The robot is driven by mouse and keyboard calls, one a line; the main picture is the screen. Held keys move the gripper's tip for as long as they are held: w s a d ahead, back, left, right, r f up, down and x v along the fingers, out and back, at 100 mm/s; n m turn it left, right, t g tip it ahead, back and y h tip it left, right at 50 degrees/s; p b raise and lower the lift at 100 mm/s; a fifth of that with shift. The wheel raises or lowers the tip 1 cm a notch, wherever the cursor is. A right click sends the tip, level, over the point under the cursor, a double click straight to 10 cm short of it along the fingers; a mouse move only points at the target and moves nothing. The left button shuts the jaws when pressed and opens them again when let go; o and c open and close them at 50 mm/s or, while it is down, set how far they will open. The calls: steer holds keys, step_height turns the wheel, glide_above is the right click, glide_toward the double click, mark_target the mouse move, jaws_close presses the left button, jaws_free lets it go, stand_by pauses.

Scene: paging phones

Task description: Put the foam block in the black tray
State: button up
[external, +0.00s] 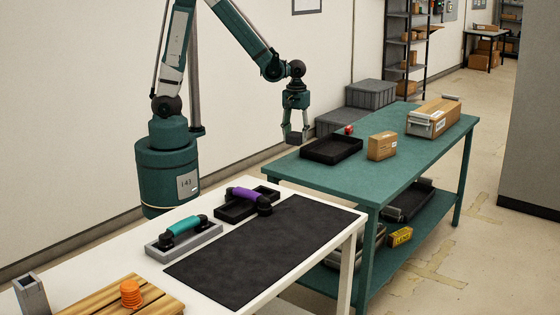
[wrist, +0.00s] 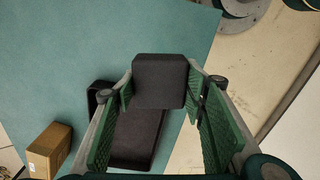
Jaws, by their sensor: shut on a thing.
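My gripper (external: 296,137) is shut on the dark grey foam block (wrist: 160,80) and holds it in the air near the corner of the green table. In the wrist view, the block sits between the green pads of both fingers (wrist: 160,92). The black tray (external: 331,150) lies on the green table, to the right of my gripper and lower in the external view. The tray also shows in the wrist view (wrist: 138,140), behind the block and partly hidden by it and the left finger. No other object is visible in the tray.
A small cardboard box (external: 382,146) stands right of the tray, with a small red object (external: 348,129) behind the tray. A larger box (external: 433,117) is farther back. The white table holds a teal phone handset (external: 183,226), a purple one (external: 248,195) and a black mat (external: 265,250).

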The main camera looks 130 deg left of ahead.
steer(key=w+a+r+m+p, duration=0.15)
steer(key=w+a, duration=0.25)
steer(key=a, duration=0.9)
steer(key=p, duration=0.1)
glide_above(332, 151)
steer(key=shift+f+m, duration=0.25)
steer(key=shift+f, duration=0.05)
steer(key=shift+f, duration=0.15)
steer(key=shift+f, duration=3)
steer(key=shift+f, duration=0.1)
steer(key=shift+f+b, duration=0.4)
steer(key=shift+f, duration=1.35)
steer(key=shift+f, duration=0.25)
